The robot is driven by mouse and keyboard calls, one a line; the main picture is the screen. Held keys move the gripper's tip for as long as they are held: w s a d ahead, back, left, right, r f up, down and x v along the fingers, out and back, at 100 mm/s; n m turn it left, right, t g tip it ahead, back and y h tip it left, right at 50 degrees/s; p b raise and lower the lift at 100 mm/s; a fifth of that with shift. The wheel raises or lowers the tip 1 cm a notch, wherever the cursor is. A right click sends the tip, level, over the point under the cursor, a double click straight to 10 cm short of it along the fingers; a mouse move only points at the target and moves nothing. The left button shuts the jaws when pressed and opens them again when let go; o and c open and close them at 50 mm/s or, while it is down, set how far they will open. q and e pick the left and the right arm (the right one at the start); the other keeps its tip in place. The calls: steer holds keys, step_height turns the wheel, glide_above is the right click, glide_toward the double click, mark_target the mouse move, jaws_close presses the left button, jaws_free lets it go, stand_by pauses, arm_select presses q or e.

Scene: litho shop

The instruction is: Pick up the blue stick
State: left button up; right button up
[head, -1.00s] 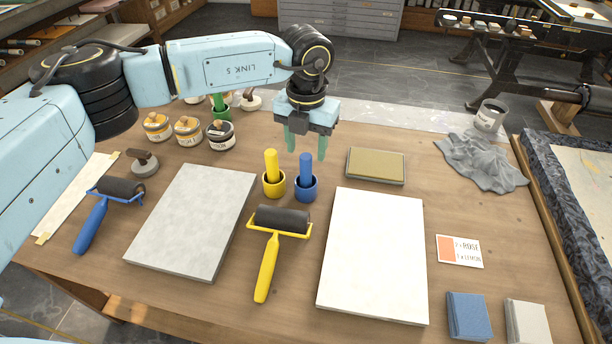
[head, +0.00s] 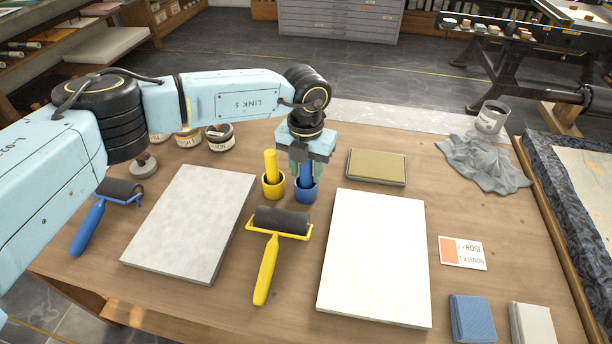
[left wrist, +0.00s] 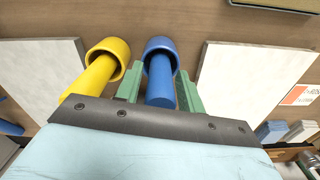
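The blue stick (head: 306,174) stands upright in a small blue cup (head: 306,194) on the wooden table. It also shows in the left wrist view (left wrist: 160,85), its free end toward my gripper. My left gripper (head: 305,168) is directly above the cup, pointing down. Its green fingers (left wrist: 159,80) are on either side of the stick, with a narrow gap visible at the fingertips, so it looks open around the stick. In the head view the gripper hides the stick's top. My right gripper is in neither view.
A yellow stick (head: 271,165) in a yellow cup (head: 273,190) stands close to the left. A yellow-handled roller (head: 267,262), a grey slab (head: 190,222) and a white slab (head: 375,258) lie in front. A flat olive block (head: 377,165) lies to the right.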

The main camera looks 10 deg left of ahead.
arm_select(q)
steer(key=c, duration=0.7)
steer(key=shift+c, duration=0.4)
steer(key=shift+r, duration=0.1)
